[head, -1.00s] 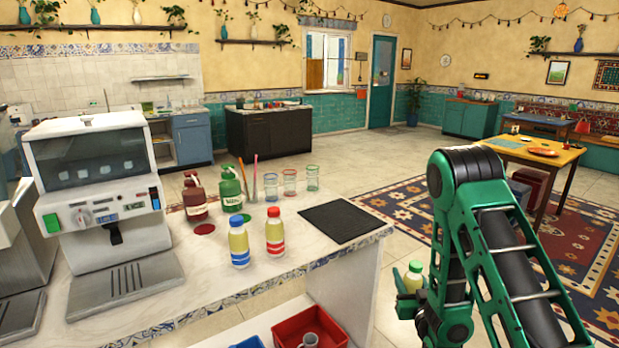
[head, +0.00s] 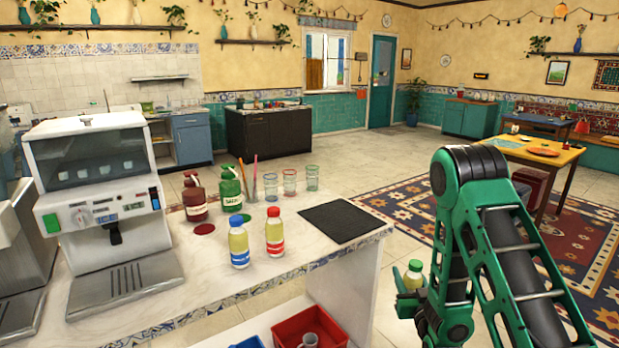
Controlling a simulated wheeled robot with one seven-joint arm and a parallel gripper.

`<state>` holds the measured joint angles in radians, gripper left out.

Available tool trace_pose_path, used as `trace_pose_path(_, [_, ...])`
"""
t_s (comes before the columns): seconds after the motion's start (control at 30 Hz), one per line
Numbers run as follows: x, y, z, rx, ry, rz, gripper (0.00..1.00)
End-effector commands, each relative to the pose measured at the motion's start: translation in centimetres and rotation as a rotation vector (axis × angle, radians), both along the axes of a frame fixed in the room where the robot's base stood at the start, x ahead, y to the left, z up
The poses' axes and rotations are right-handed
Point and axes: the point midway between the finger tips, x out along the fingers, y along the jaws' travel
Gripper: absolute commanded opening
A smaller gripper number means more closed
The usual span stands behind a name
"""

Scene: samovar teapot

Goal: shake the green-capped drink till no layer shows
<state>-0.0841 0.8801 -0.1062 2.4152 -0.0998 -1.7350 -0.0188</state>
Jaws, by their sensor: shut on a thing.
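The green-capped drink (head: 413,276) is a small bottle with pale yellow contents, in the lower right of the head view. My gripper (head: 408,300) is shut on it and holds it in the air, to the right of the counter. The bottle looks close to upright. Its lower part is hidden behind my gripper and arm, and I cannot tell whether a layer shows in it.
The counter (head: 290,270) carries a coffee machine (head: 105,200), red and green jugs, several glasses and a dark mat (head: 338,221). A red bin (head: 311,328) is below its front edge. Open floor lies right of the counter.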

Motion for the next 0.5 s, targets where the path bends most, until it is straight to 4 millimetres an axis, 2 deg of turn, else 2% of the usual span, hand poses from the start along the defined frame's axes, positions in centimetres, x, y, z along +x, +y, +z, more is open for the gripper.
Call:
trace_pose_path(0.1, [0.0, 0.0, -1.9, 0.000, 0.003, 0.000, 0.12])
trace_pose_path(0.3, [0.0, 0.0, -3.4, 0.000, 0.001, 0.000, 0.12])
trace_pose_path(0.4, [0.0, 0.0, -3.1, 0.000, -0.001, 0.000, 0.12])
trace_pose_path(0.5, [0.0, 0.0, -2.0, 0.000, -0.003, 0.000, 0.12])
